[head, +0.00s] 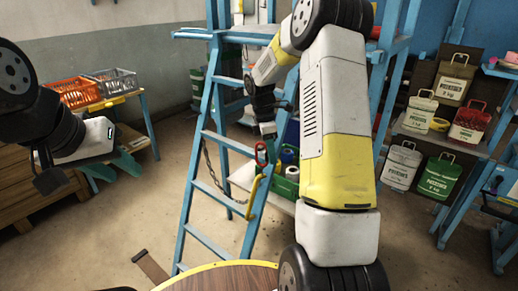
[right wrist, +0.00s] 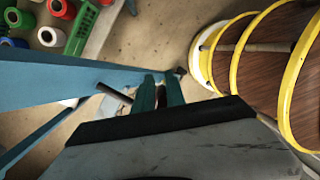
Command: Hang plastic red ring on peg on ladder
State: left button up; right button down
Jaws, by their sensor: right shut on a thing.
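The red ring (head: 261,154) hangs below the fingertips of my right gripper (head: 268,131), in front of the right rail of the blue ladder (head: 206,118). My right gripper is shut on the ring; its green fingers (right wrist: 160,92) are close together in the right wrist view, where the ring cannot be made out. There, a short dark rod (right wrist: 114,93), perhaps the peg, sticks out beside the blue ladder rail (right wrist: 60,82), just left of the fingers. Whether the ring touches it cannot be told. My left gripper (head: 112,172) is open and empty at the left, away from the ladder.
A yellow curved piece (head: 253,197) and a chain (head: 211,168) hang on the ladder. A green crate (head: 284,187) with spools stands behind it. A round yellow-rimmed wooden thing (head: 215,277) is at the bottom. Sacks (head: 403,165) stand on the right; orange (head: 73,92) and grey baskets are at left.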

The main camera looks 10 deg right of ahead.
jog(key=shift+w+d, duration=0.2)
jog(key=shift+d, duration=0.2)
jog(key=shift+d+f, duration=0.1)
jog(key=shift+f, duration=0.05)
jog(key=shift+w+d+f, duration=0.15)
jog(key=shift+d+f, duration=0.05)
jog(key=shift+f, duration=0.2)
dwell(0.4)
jog(key=shift+a, duration=0.1)
jog(key=c, duration=1.3)
grip_release()
jog(key=shift+a, duration=0.15)
